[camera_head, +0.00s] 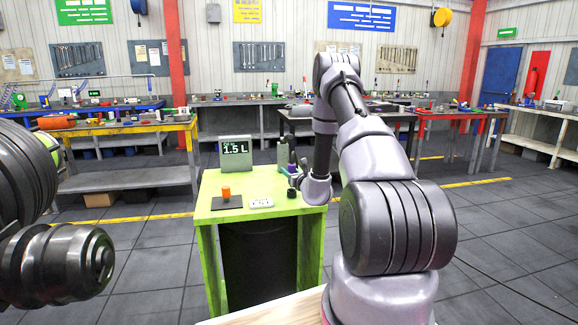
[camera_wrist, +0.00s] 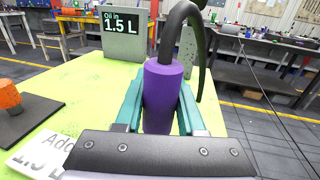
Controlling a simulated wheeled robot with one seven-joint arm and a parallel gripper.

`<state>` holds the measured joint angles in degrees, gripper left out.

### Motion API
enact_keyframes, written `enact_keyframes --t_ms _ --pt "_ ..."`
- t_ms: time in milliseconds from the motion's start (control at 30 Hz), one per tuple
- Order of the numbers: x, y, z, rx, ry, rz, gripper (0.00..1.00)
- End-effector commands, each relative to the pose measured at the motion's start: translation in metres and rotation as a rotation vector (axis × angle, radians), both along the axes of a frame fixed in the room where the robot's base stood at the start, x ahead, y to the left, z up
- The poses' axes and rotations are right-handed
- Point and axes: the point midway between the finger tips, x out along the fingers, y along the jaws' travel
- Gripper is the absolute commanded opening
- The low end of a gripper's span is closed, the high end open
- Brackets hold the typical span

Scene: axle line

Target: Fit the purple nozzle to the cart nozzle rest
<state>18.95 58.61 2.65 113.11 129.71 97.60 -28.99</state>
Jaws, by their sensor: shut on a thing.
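The purple nozzle (camera_wrist: 163,92) stands roughly upright between the two teal fingers of my gripper (camera_wrist: 160,100) in the wrist view. The fingers are shut on its sides, and a black hose (camera_wrist: 198,45) arches from its top. In the head view my gripper (camera_head: 291,168) is over the right back part of the lime-green cart (camera_head: 240,183); the nozzle is too small there to make out well. I cannot clearly pick out the nozzle rest. The nozzle's lower end is hidden by my gripper body in the wrist view.
Open floor lies to the right.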

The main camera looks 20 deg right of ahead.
Motion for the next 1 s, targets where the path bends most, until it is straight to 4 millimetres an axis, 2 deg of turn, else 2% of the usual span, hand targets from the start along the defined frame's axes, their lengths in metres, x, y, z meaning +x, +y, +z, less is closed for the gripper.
enact_keyframes --t_ms 333,1000 --pt "0.0 0.0 -0.001 0.0 -0.001 0.0 0.0" --pt "0.0 0.0 -0.021 0.001 -0.001 -0.001 0.0"
